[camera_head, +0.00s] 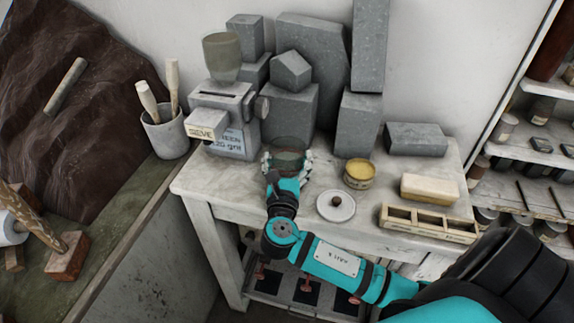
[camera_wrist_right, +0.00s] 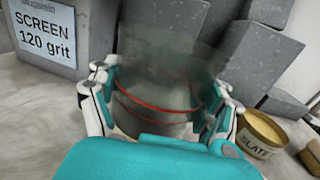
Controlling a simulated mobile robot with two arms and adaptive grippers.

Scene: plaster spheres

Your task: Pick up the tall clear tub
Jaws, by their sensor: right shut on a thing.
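The tall clear tub (camera_wrist_right: 165,75) stands between the fingers of my right gripper (camera_wrist_right: 158,98) in the right wrist view. It is see-through and greyish, with red lines around its body. In the head view the tub (camera_head: 288,160) shows small at the end of my right arm, on the white table. My right gripper (camera_head: 287,164) is shut on the tub, with a finger on each side. I cannot tell whether its base touches the tabletop. My left gripper is not in view.
A sieve machine (camera_head: 232,125) stands left of the tub, with stone blocks (camera_head: 290,110) close behind. Right are an open yellow tin (camera_head: 359,173), a round white lid (camera_head: 336,206), a cream block (camera_head: 429,188) and a divided wooden tray (camera_head: 428,224).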

